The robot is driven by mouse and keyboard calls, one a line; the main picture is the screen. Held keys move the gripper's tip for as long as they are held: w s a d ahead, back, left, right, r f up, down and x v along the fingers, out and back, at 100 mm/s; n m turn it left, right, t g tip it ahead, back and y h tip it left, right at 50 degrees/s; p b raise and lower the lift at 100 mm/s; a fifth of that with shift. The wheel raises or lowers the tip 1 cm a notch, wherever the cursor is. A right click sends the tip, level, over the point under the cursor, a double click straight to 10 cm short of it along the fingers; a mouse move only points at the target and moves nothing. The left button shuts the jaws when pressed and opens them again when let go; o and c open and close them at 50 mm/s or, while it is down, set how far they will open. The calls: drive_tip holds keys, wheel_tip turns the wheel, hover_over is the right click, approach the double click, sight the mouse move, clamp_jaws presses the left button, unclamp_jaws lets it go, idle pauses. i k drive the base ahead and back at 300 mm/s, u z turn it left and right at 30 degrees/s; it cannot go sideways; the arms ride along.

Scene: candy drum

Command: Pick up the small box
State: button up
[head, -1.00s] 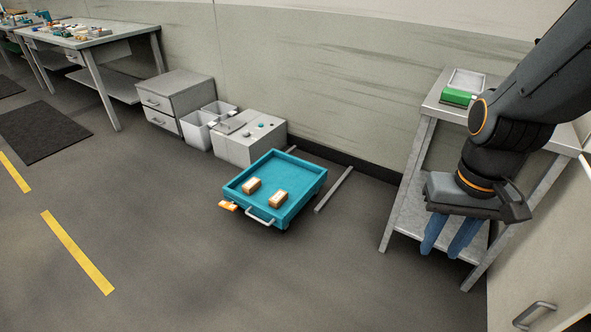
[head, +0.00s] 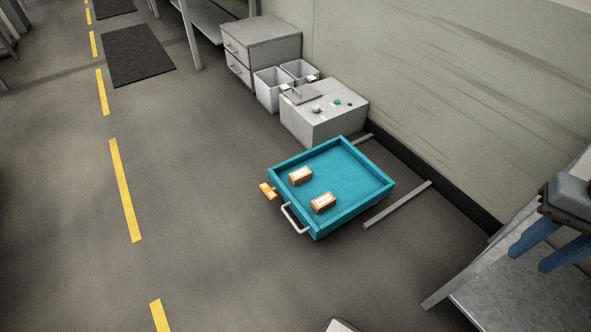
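Two small orange boxes with white labels lie in a teal tray (head: 350,205) on the floor: one small box (head: 300,176) toward the back left, another small box (head: 323,203) nearer the tray's front edge. My gripper (head: 548,250) is at the right edge of the head view, its two blue fingers apart with nothing between them. It is well to the right of the tray, above the grey table. Part of the gripper is cut off by the frame.
An orange tag (head: 268,191) and a metal handle (head: 294,219) stick out from the tray's front. A grey control box (head: 322,118), open bins (head: 270,90) and a drawer cabinet (head: 262,48) stand behind. A metal rail (head: 398,204) lies right of the tray.

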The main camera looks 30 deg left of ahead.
sight(297, 177)
drive_tip(key=u, duration=0.55)
drive_tip(key=i, duration=0.8)
drive_tip(key=u, duration=1.25)
drive_tip(key=i, duration=0.45)
drive_tip(key=u, duration=0.35)
